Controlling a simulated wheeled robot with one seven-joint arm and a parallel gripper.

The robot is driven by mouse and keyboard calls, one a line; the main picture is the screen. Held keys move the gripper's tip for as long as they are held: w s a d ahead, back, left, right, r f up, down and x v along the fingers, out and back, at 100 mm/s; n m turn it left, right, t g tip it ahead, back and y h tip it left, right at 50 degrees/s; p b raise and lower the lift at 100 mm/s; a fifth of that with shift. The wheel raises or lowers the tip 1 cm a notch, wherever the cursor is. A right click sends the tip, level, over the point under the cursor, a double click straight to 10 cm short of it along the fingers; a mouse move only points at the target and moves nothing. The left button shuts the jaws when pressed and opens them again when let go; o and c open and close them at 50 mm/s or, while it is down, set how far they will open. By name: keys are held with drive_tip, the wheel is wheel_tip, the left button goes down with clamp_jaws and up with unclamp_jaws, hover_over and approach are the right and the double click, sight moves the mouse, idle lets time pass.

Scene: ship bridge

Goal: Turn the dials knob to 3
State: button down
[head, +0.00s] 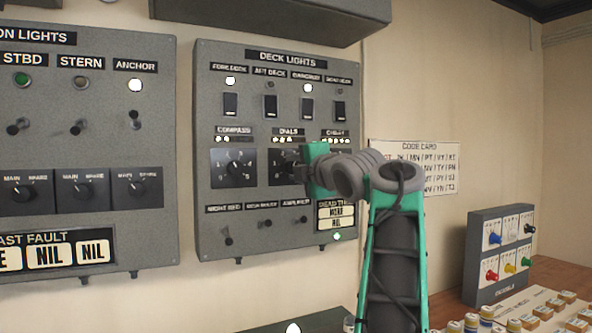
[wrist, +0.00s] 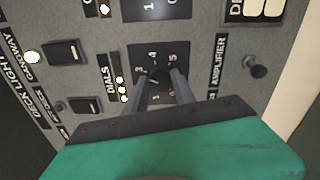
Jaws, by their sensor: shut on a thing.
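The DIALS knob (wrist: 159,73) is a small dark knob on a black plate with white numerals, of which 3, 4 and 5 show around it in the wrist view. In the head view the DIALS plate (head: 281,160) is on the deck lights panel, its right part covered by my gripper. My gripper (wrist: 162,78) points at the panel, its two grey fingers shut on the knob from both sides. Where the knob's pointer stands is hidden or too small to tell. Small lit lamps (wrist: 122,90) show beside the DIALS label.
The COMPASS dial (head: 234,168) is left of the DIALS dial. The AMPLIFIER toggle (wrist: 256,68) sticks out below it on the panel. Deck light switches (head: 270,106) are above. A code card (head: 440,182) hangs on the wall at the right, over a small grey knob box (head: 490,257).

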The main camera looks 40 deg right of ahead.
drive_tip(key=c, duration=1)
unclamp_jaws()
drive_tip(key=shift+c, duration=0.2)
drive_tip(key=b+v, duration=0.1)
drive_tip(key=v, duration=0.6)
drive_tip(key=shift+s, duration=0.35)
drive_tip(key=shift+a, duration=0.1)
